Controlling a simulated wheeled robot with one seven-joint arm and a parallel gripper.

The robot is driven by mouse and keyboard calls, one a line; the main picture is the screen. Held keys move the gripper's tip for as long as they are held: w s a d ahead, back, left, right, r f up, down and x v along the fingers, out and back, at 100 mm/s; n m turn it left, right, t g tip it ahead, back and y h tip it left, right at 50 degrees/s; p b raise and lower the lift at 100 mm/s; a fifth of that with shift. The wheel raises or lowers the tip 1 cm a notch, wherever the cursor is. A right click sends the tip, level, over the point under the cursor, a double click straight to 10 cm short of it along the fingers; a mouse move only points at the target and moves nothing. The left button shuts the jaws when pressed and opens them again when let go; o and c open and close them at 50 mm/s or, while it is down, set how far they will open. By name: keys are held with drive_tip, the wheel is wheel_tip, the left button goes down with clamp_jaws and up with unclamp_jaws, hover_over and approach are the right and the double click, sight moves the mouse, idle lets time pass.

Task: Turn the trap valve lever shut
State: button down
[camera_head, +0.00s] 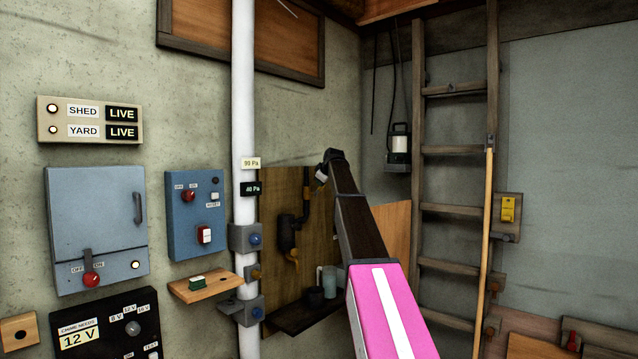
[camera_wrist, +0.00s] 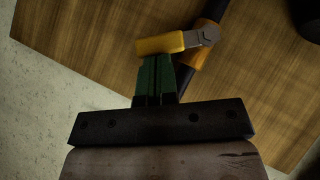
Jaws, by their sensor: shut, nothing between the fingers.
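In the wrist view the yellow lever (camera_wrist: 162,44) points left from a grey bolted pivot, at a steep angle across the dark pipe. An orange collar (camera_wrist: 201,58) sits on the pipe below the pivot. My gripper (camera_wrist: 155,58) has green fingers, shut together and empty. Their tips are right beside the lever's lower edge; I cannot tell whether they touch it. In the head view I cannot make out the fingers.
A white vertical pipe (camera_head: 243,120) with brackets stands left of the board. A dark shelf (camera_head: 298,320) with cups is below the trap. A wooden ladder (camera_head: 454,149) and a pole (camera_head: 486,230) stand right of my arm. Blue switch boxes (camera_head: 97,215) are at left.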

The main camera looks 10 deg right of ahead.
drive_tip(key=d+f+m+g+y, duration=0.1)
drive_tip(key=w+d+f+m+g+y, duration=0.1)
drive_tip(key=y, duration=0.1)
drive_tip(key=shift+w+g, duration=0.3)
drive_tip(key=shift+g, duration=0.1)
drive_tip(key=shift+d+f, duration=0.1)
drive_tip(key=shift+f, duration=0.05)
idle(0.6)
